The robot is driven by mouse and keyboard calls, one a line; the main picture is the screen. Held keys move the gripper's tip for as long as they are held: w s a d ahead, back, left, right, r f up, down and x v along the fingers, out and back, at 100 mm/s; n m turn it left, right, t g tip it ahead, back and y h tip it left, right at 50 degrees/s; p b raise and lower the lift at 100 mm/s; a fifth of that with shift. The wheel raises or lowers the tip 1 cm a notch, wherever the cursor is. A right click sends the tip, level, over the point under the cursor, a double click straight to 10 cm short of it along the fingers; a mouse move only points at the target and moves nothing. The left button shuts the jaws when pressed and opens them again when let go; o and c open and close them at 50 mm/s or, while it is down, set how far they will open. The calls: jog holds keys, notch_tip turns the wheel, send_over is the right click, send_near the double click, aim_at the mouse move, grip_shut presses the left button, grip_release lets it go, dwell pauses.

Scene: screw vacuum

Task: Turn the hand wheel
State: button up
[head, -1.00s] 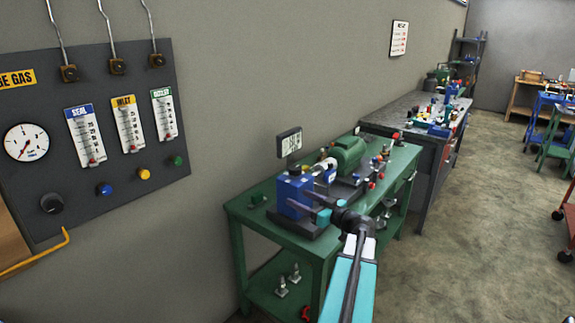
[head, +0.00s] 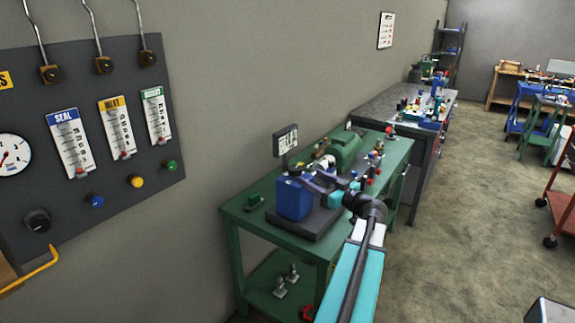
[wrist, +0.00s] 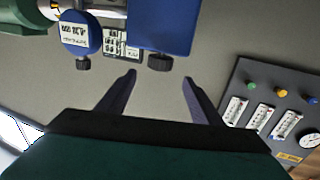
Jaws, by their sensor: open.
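In the head view my gripper (head: 306,179) reaches over the blue block (head: 294,198) of the pump on the green bench. In the wrist view my gripper (wrist: 159,77) is open and empty, with its two dark fingers apart. A black ribbed knob (wrist: 160,63) on the blue block (wrist: 165,25) lies just beyond the fingertips, roughly in line with the gap; no contact shows. A second black knob (wrist: 83,63) sits at a round blue labelled part to the left. A red wheel-like part (head: 308,313) shows on the lower shelf. I cannot tell which is the hand wheel.
A green motor (head: 345,150) and several small fittings stand behind the blue block on the green bench (head: 255,221). A gauge panel (head: 110,178) hangs on the wall to the left. Open floor (head: 470,235) lies to the right.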

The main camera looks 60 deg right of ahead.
aim_at(292, 166)
jog(key=shift+w, duration=0.15)
jog(key=p+x, duration=0.4)
jog(key=x, duration=0.7)
jog(key=shift+w+d+p, duration=0.2)
jog(key=shift+w+p, duration=0.15)
jog(key=shift+w, duration=0.05)
jog(key=shift+x, duration=0.8)
jog(key=c, duration=1.1)
